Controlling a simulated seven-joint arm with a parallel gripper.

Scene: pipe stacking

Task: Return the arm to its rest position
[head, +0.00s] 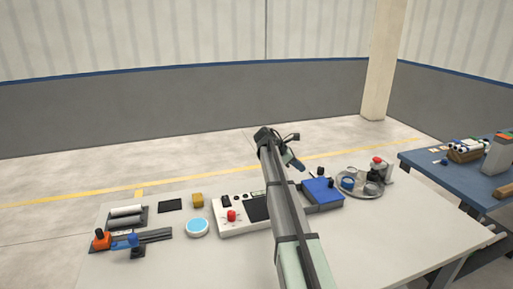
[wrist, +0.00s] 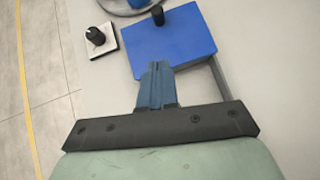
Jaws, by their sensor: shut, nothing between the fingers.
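My gripper (wrist: 157,70) is shut and empty. In the wrist view its blue fingers are together, in front of the blue top of a box (wrist: 180,40). In the head view my gripper (head: 297,163) is above the table, left of and higher than the blue-topped box (head: 322,191). My arm reaches up from the bottom edge of the head view and hides part of the table.
The white table (head: 370,235) holds a white panel with a red button (head: 231,215), a blue-topped round dish (head: 197,227), a yellow block (head: 197,200), an orange-and-blue fixture (head: 101,240) and a round tray (head: 362,193). A blue table (head: 440,178) stands at right.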

